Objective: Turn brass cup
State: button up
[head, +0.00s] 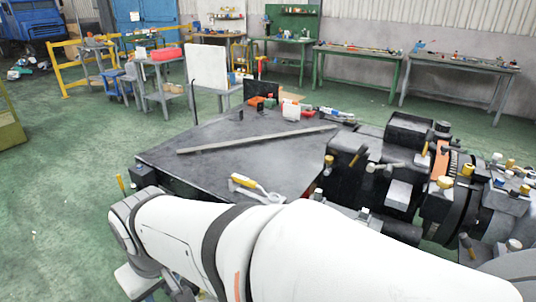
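Several small brass or yellow caps sit on the dark machinery at the right in the head view. One cap (467,169) stands near the black ring-shaped part, and another cap (445,182) is just left of it. A further cap (328,160) is at the left side of the machinery. I cannot tell which of these is the brass cup. My white arm fills the lower foreground and hides the near part of the machinery. My gripper is not in view.
A dark flat table (240,155) left of the machinery carries a long metal bar (255,139), a yellow-handled tool (250,186) and small items at its back. A white panel (207,66) stands behind it. Workbenches line the wall. The green floor (60,195) at the left is clear.

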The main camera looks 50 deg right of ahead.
aim_at(329, 159)
jog(key=z, duration=2.55)
